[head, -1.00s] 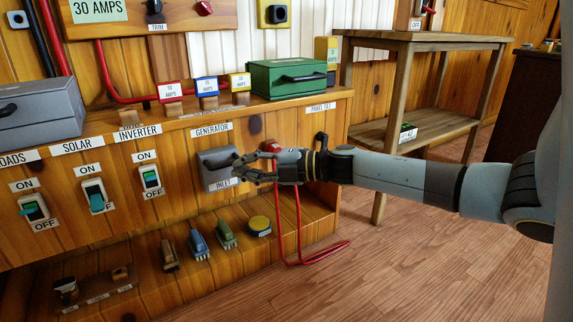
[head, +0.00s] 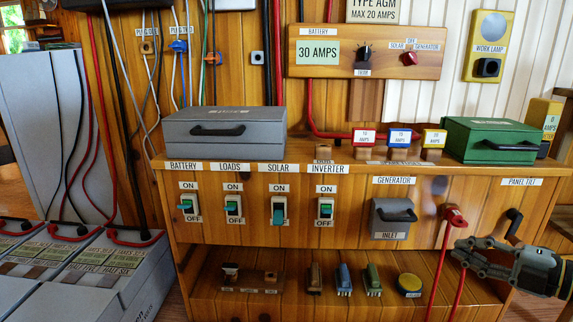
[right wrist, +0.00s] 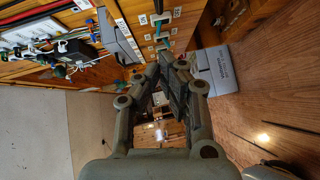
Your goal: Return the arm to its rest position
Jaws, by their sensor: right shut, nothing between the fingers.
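My right gripper (head: 463,252) is at the lower right of the head view, shut and empty. It points left, in front of the lower right part of the wooden bench (head: 350,238), near the hanging red cable (head: 442,255). It stands to the right of and below the grey generator inlet (head: 393,222) and appears apart from it. In the right wrist view, the fingers of my right gripper (right wrist: 172,62) fill the middle, with nothing held between them. My left gripper is not in view.
A grey box (head: 222,140) and a green box (head: 490,142) sit on the bench top. Several switches line the front. Brushes and a yellow round item (head: 409,282) lie on the lower shelf. Grey batteries (head: 80,265) stand at the left. Wooden floor shows in the right wrist view.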

